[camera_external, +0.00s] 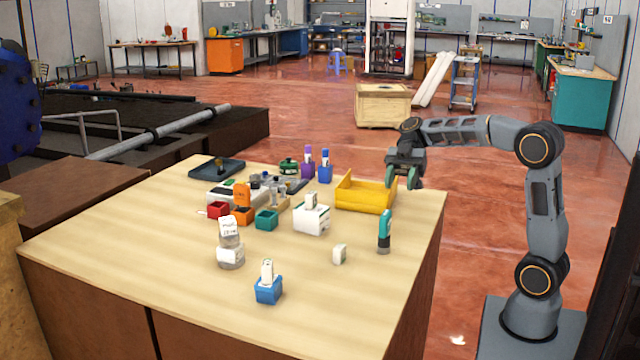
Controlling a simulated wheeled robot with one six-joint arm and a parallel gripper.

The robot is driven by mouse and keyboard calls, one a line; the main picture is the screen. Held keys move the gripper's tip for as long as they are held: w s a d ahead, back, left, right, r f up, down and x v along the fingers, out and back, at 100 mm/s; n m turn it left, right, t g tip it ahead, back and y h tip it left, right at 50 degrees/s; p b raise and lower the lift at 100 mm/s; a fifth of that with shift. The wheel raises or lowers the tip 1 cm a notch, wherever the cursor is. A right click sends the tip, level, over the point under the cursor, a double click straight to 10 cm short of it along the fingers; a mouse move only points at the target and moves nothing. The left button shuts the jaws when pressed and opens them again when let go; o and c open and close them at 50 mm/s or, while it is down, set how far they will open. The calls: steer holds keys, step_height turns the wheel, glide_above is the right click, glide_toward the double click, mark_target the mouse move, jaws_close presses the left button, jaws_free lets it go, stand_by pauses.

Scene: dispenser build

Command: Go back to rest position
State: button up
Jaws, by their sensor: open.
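My gripper (402,178) hangs at the end of my arm over the far right part of the wooden table (150,262). It points down, just right of the yellow bin (365,193). Its fingers are apart and I see nothing between them. On the table below stand a teal and grey bottle-like item (384,232) near the right edge and a small white block (339,254). A blue holder (268,291) with a white item upright in it stands near the front.
A clear container with a white label (230,253), a white box (311,220), a teal box (266,220), an orange holder (242,214), a red box (218,210) and a dark tray (217,168) crowd the table's middle and back. The front left of the table is bare.

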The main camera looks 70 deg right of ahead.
steer(key=s+f+m+t+h+p, duration=0.3)
steer(key=s+m+h+p, duration=0.6)
steer(key=m, duration=0.7)
steer(key=shift+s+d+f+m+t+h, duration=0.4)
steer(key=shift+s+f+h, duration=0.8)
steer(key=shift+s+h, duration=0.85)
steer(key=shift+s, duration=0.1)
